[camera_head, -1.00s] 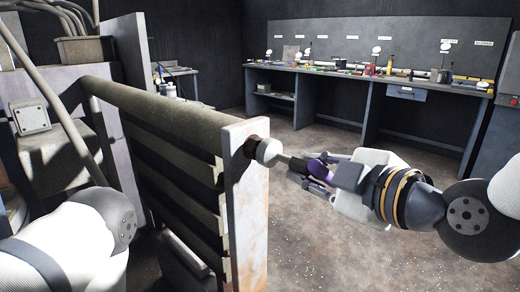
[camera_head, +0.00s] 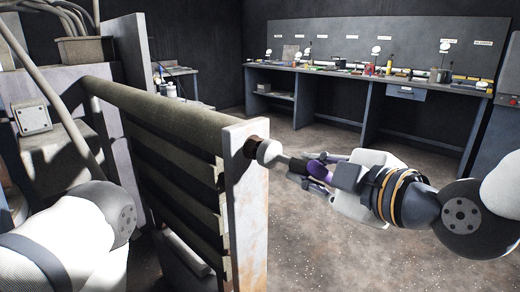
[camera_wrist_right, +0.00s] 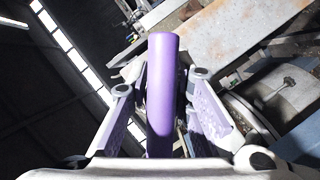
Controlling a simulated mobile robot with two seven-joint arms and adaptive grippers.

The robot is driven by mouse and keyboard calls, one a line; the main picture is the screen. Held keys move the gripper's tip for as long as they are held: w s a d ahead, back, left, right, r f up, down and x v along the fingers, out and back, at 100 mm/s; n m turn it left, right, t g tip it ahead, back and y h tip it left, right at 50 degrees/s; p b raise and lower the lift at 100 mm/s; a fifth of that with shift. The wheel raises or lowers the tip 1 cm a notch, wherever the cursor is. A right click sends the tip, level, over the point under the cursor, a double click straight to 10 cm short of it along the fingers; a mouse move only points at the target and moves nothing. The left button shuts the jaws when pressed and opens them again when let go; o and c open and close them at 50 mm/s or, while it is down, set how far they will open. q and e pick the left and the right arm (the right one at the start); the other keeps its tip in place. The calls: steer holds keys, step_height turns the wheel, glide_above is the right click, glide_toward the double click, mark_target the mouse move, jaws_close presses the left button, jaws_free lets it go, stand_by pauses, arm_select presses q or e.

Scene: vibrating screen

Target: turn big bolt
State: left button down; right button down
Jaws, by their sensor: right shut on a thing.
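The big bolt (camera_head: 251,142) shows as a dark, rusty head on the side plate (camera_head: 247,220) of the screen, near its top. A tool with a pale round socket end (camera_head: 269,152), a grey shaft and a purple handle reaches it. The socket appears to be against or over the bolt; its exact fit is hidden. My right gripper (camera_head: 315,171) is shut on the purple handle, right of the plate. In the right wrist view the purple handle (camera_wrist_right: 162,95) stands between the two fingers. My left arm shows at lower left, but its gripper is out of view.
The vibrating screen's dark decks and top roller (camera_head: 160,110) fill the left. A long workbench (camera_head: 350,80) with tools stands at the back. The floor (camera_head: 330,250) right of the plate is clear.

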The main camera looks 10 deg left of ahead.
steer(key=shift+w+a, duration=0.65)
steer(key=shift+a, duration=0.3)
steer(key=shift+r, duration=0.1)
